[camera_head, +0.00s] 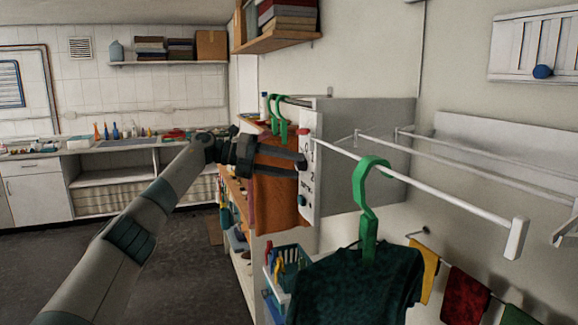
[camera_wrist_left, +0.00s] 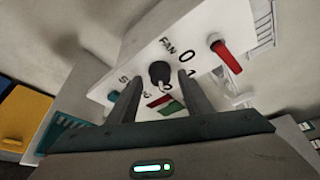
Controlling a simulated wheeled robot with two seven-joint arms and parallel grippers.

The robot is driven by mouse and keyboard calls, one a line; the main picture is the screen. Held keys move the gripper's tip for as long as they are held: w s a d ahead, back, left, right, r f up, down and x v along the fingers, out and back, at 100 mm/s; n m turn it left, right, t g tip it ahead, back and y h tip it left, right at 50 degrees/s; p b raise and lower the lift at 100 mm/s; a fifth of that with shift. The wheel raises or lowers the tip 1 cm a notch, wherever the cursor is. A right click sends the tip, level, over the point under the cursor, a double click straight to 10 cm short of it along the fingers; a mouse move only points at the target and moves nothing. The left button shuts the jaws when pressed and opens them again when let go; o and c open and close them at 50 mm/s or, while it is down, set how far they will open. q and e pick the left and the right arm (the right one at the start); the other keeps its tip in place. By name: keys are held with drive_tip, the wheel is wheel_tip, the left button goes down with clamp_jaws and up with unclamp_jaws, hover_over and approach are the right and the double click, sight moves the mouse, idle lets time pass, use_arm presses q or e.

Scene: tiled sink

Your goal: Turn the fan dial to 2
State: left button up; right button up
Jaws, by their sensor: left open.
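The fan dial (camera_wrist_left: 159,71) is a round black knob on a white control panel (camera_wrist_left: 205,20), marked FAN, with 0 and partly hidden numbers beside it. A light pointer mark shows on the dial's lower side; I cannot tell surely which number it points at. My left gripper (camera_wrist_left: 163,82) is open, with one finger on each side of the dial in the wrist view; contact is not clear. In the head view my left gripper (camera_head: 302,165) reaches the edge-on panel (camera_head: 313,205) and hides the dial. My right gripper is not in view.
A red switch (camera_wrist_left: 219,49) and a teal knob (camera_wrist_left: 113,96) flank the dial. A white rail (camera_head: 440,190) carries a green hanger (camera_head: 366,200) with a dark shirt (camera_head: 355,285), right of the panel. An orange cloth (camera_head: 278,200) hangs behind my gripper.

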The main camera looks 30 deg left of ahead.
use_arm(q)
drive_tip(key=shift+a, duration=0.15)
drive_tip(key=shift+s+a+r+b, duration=0.15)
drive_tip(key=shift+s+a+b, duration=0.2)
drive_tip(key=shift+a, duration=0.2)
drive_tip(key=b+v, duration=0.2)
drive_tip(key=v, duration=1.3)
drive_tip(key=shift+s+a, duration=0.25)
drive_tip(key=shift+s, duration=0.05)
drive_tip(key=shift+r, duration=0.15)
